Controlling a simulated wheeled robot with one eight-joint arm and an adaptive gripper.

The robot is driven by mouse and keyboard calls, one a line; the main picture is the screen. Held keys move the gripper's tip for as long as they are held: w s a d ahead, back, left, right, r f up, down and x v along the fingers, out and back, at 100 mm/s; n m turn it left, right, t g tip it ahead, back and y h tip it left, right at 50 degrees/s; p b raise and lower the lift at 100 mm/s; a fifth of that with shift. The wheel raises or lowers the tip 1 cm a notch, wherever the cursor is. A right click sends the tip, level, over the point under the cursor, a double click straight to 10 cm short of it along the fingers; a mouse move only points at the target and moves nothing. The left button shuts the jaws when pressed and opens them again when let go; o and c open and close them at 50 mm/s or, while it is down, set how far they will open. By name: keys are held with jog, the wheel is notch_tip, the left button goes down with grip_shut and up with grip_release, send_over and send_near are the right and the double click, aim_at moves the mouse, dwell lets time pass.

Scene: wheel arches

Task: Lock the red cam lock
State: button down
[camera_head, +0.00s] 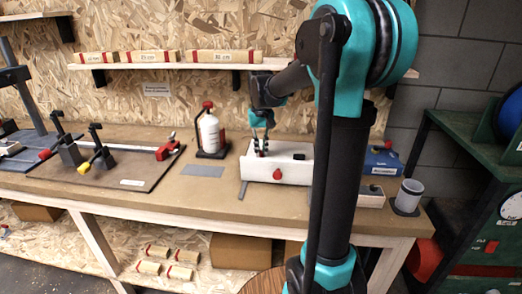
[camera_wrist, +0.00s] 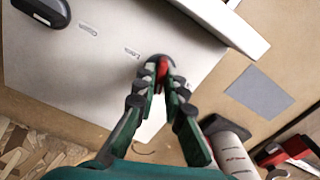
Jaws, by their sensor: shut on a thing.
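A white box (camera_head: 250,168) stands on the workbench; its pale top fills much of the wrist view (camera_wrist: 85,70). The red cam lock (camera_wrist: 162,68) sits on that top near one end, beside small printed labels too blurred to read surely. My gripper (camera_wrist: 161,84) points down at it with both fingers closed around it. In the head view my gripper (camera_head: 261,148) is over the box's left part, and the fingers mostly hide the cam lock. Which way the lock is turned cannot be told.
A black part (camera_head: 299,157) sits on the box top, and a red knob (camera_head: 277,174) is on its front. A bottle in a stand (camera_head: 210,135) and a grey mat (camera_head: 202,170) lie left. A blue box (camera_head: 382,160) and a grey cup (camera_head: 408,195) stand right.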

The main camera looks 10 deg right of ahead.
aim_at(261, 151)
jog(key=m, duration=0.4)
jog(key=shift+m, duration=0.3)
jog(key=m, duration=0.5)
jog(key=shift+m, duration=0.3)
jog(key=m, duration=1)
jog(key=c, duration=1.6)
grip_release()
jog(key=shift+r, duration=0.1)
notch_tip(261, 151, up, 12)
